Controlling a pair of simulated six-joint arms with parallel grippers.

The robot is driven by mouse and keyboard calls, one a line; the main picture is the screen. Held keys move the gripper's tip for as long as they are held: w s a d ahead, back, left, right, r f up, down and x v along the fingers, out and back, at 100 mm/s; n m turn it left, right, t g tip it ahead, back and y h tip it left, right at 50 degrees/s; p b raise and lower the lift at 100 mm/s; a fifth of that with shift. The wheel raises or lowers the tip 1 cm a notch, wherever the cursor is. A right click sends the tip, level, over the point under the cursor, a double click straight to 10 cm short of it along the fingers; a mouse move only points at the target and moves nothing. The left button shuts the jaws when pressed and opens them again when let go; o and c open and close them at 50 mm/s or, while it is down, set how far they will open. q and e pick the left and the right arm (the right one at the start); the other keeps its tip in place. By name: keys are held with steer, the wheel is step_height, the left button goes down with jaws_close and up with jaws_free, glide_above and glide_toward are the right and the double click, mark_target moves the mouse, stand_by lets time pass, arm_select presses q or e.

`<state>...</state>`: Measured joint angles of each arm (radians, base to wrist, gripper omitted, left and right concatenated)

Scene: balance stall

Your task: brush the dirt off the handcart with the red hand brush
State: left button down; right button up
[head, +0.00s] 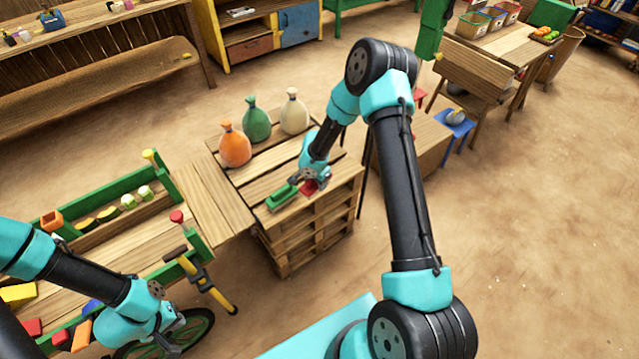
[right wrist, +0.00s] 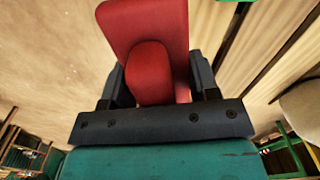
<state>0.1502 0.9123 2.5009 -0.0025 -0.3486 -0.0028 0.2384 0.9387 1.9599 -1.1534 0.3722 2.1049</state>
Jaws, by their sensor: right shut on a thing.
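The red hand brush (right wrist: 147,70) is clamped between the fingers of my right gripper (right wrist: 155,95), filling the middle of the right wrist view. In the head view my right gripper (head: 312,178) is low at the pallet's right part, and a little of the red brush (head: 310,187) shows beneath it. The handcart (head: 140,255), with a wooden bed and green rails, stands at the left. I cannot make out dirt on it. My left gripper (head: 180,332) is by the cart's front wheel, too small and dark to tell whether it is open.
A green item (head: 283,197) lies on the pallet (head: 315,235) just left of my right gripper. Orange (head: 234,147), green (head: 256,122) and cream (head: 294,113) sacks stand behind. Several coloured blocks lie in the cart. The sandy floor at right is clear.

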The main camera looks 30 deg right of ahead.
steer(key=w+a+r+n, duration=0.5)
steer(key=a+r, duration=0.1)
steer(key=r, duration=0.3)
steer(key=w+a+r+n, duration=0.4)
steer(key=a+r+n, duration=0.1)
steer(key=r, duration=0.5)
steer(key=shift+w+a+n, duration=0.35)
steer(key=shift+a+n, duration=0.05)
steer(key=shift+a, duration=0.45)
